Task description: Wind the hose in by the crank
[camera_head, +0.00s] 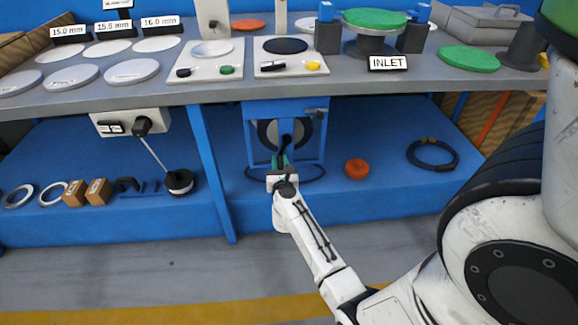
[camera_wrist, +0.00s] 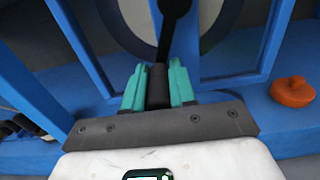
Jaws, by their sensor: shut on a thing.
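The hose reel is a grey drum (camera_head: 267,134) in a blue frame (camera_head: 323,135) on the lower shelf, under the bench top. A black crank (camera_head: 285,141) hangs down across the drum's front. My gripper (camera_head: 281,163) is at the crank's lower end. In the wrist view its green fingers (camera_wrist: 158,88) are shut on the dark upright crank handle (camera_wrist: 158,77), with the crank arm (camera_wrist: 168,35) rising above. A black hose (camera_head: 313,175) lies in a curve on the shelf around the frame's foot. My gripper hides part of it.
An orange round knob-topped piece (camera_head: 357,168) sits right of the reel, with a coiled black ring (camera_head: 433,154) farther right. A blue table leg (camera_head: 211,165) stands to the left. The bench top (camera_head: 365,83) overhangs the reel.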

